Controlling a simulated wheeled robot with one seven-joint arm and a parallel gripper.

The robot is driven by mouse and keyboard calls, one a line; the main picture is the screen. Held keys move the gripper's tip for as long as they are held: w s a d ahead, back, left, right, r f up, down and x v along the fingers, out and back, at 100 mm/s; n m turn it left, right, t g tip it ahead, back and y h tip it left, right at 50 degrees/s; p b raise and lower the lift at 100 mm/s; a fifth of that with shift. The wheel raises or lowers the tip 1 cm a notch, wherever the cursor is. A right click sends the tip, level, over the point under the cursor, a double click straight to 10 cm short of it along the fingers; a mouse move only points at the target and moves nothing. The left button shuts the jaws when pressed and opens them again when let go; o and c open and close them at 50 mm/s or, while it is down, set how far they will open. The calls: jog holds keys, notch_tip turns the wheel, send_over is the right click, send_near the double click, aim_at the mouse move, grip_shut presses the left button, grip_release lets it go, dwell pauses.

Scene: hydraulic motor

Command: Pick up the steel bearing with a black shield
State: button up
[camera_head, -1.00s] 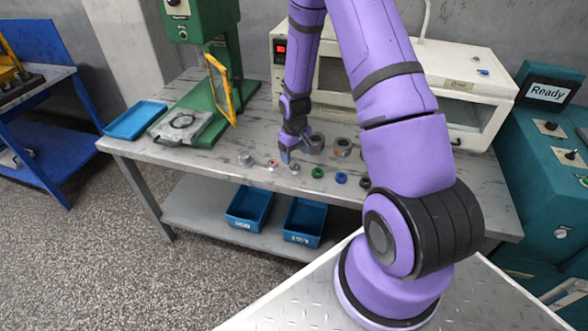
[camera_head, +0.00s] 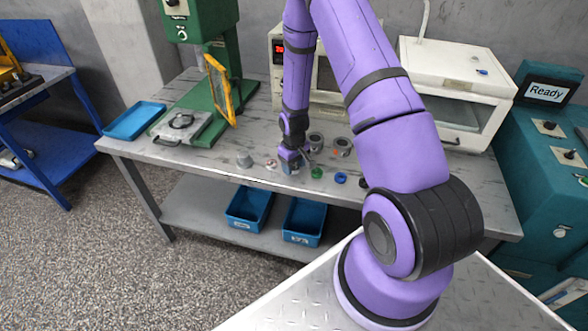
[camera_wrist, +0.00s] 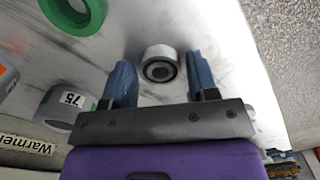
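The steel bearing with a black shield (camera_wrist: 160,64) shows in the wrist view as a short pale metal ring with a dark face. It lies on the worktable between the tip ends of my two blue fingers, with a visible gap on each side. My gripper (camera_wrist: 161,62) is open and holds nothing. In the head view my gripper (camera_head: 291,165) is low at the worktable (camera_head: 215,160), near its front edge. It hides the bearing there.
A green ring (camera_head: 316,173) and a blue ring (camera_head: 340,178) lie to the right. A grey cylinder (camera_head: 244,161) and a small red-and-white part (camera_head: 271,164) lie left. Larger metal rings (camera_head: 342,146) stand behind. A green press (camera_head: 228,85) is at the back left.

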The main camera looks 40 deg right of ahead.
jog(key=c, duration=0.6)
jog(key=shift+r, duration=0.1)
